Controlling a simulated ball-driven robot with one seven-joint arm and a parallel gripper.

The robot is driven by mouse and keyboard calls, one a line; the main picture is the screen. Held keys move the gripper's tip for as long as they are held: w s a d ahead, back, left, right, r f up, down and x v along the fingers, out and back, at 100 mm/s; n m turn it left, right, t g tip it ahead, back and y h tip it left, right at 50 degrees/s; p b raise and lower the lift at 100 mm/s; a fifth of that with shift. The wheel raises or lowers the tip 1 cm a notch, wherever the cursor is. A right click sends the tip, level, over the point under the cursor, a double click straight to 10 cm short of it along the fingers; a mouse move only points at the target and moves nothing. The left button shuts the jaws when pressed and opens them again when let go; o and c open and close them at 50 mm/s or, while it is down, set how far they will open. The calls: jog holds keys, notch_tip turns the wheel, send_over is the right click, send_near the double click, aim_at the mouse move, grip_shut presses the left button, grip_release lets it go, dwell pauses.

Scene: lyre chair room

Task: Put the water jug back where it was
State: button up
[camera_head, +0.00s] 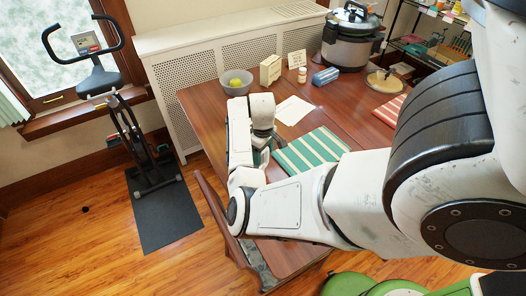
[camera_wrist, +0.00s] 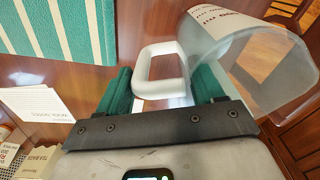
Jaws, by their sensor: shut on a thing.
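The water jug (camera_wrist: 262,68) is a clear, see-through vessel with printed lettering and a white loop handle (camera_wrist: 160,84), seen at the right of the wrist view. My gripper (camera_wrist: 163,90) is shut on the jug by its handle, with a green finger at each side. The jug appears tilted in the wrist view, and I cannot tell whether it touches the table. In the head view my arm hides the jug. The wooden table (camera_head: 205,101) lies below my forearm.
A green striped mat (camera_head: 312,152), white papers (camera_head: 294,109), a bowl (camera_head: 236,88) with green fruit, small boxes (camera_head: 271,69) and a large cooker (camera_head: 349,45) are on the table. A chair (camera_head: 214,206) stands at its near left edge. An exercise bike (camera_head: 140,140) stands left.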

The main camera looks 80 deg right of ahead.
jog(key=shift+f, duration=0.1)
jog(key=o, duration=1.7)
notch_tip(320, 180, up, 12)
jog(key=shift+a+r+b, duration=0.1)
jog(key=shift+r+b, duration=0.1)
jog(key=shift+b, duration=0.65)
